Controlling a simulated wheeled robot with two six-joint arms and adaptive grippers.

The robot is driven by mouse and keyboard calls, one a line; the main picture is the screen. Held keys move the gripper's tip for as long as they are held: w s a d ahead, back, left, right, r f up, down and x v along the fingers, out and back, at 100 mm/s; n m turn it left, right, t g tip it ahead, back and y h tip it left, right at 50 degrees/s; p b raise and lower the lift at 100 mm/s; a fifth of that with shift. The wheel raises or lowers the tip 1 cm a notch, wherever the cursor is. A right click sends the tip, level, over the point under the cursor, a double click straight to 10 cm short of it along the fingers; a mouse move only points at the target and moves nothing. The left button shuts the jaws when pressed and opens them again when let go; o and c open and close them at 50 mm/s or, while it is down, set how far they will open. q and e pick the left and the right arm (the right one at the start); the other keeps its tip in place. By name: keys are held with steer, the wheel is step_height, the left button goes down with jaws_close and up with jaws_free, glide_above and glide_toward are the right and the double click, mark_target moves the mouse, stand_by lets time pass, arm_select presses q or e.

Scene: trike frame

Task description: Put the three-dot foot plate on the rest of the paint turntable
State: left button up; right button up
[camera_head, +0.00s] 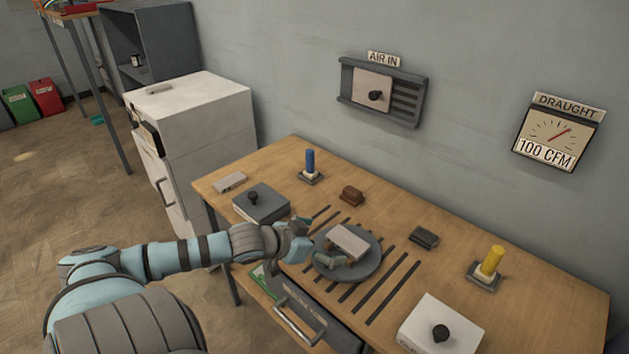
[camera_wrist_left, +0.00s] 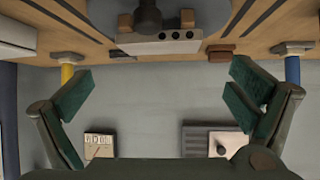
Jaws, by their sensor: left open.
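The three-dot foot plate (camera_head: 348,241) is a pale grey block lying on the round dark paint turntable (camera_head: 372,268). In the left wrist view its side face with three dark dots (camera_wrist_left: 160,47) points toward the wall, and small supports show beside it. How it seats on the rest is partly hidden by a dark rounded part. My left gripper (camera_head: 313,241) is at the turntable's left edge, close to the plate. In the left wrist view (camera_wrist_left: 162,92) its green-padded fingers are spread, with nothing between them. My right gripper is not in view.
On the bench (camera_head: 555,305) stand a blue peg (camera_head: 310,160), a yellow peg (camera_head: 492,261), a brown block (camera_head: 352,195), a dark block (camera_head: 424,238), a pale plate (camera_head: 230,182) and knobbed boxes (camera_head: 262,207) (camera_head: 437,322). Slots surround the turntable. A white cabinet (camera_head: 205,115) stands left.

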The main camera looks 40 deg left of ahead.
arm_select(q)
steer(key=p+v, duration=0.3)
steer(key=v, duration=0.1)
steer(key=shift+s+d+r+p, duration=0.1)
steer(key=shift+s+r+p, duration=0.05)
steer(key=shift+r+p, duration=0.25)
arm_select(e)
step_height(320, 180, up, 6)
arm_select(q)
steer(key=shift+f, duration=0.15)
